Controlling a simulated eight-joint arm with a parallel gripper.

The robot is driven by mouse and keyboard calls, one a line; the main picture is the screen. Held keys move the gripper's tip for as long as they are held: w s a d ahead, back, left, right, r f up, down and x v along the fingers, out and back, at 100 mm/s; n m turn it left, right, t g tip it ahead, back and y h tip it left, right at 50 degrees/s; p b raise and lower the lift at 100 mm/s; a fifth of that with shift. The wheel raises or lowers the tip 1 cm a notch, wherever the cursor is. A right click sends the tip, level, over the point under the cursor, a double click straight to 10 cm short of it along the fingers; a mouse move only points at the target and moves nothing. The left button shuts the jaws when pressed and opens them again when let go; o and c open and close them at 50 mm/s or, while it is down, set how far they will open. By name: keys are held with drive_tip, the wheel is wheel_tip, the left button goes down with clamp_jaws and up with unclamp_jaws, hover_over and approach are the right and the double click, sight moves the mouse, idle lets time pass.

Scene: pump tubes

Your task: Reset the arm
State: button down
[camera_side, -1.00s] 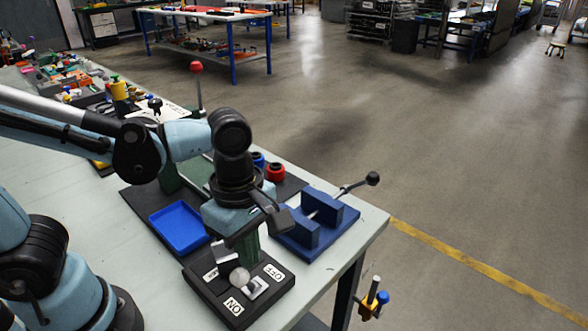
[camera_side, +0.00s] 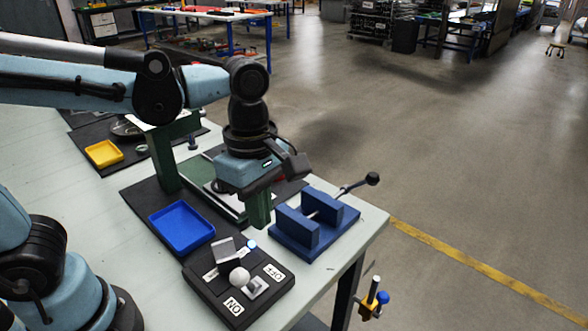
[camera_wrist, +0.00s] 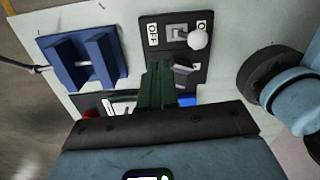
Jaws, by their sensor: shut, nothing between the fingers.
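My gripper (camera_side: 259,222) is shut and empty in the side view. It hangs above the table, behind the switch box and left of the blue vise. Its green fingers also show together in the wrist view (camera_wrist: 158,75). My arm hides part of the far table.
The blue vise (camera_side: 317,217) stands at the right table edge, its handle sticking out. A blue tray (camera_side: 181,227) lies left of my gripper, beside a green stand (camera_side: 162,160). A yellow tray (camera_side: 103,153) lies farther back. The floor to the right is open.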

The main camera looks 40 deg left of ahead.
wheel_tip(320, 180, up, 6)
drive_tip(key=a+f+m+t, duration=0.3)
drive_tip(key=a+m, duration=0.2)
drive_tip(key=m, duration=0.4)
drive_tip(key=w+a+f+m+t, duration=0.1)
drive_tip(key=a+f+m+t, duration=0.3)
drive_tip(key=m, duration=0.6)
drive_tip(key=a, duration=0.2)
drive_tip(key=shift+w+a+f+y, duration=0.15)
drive_tip(key=shift+w+a+y, duration=0.1)
drive_tip(key=shift+a+y, duration=0.05)
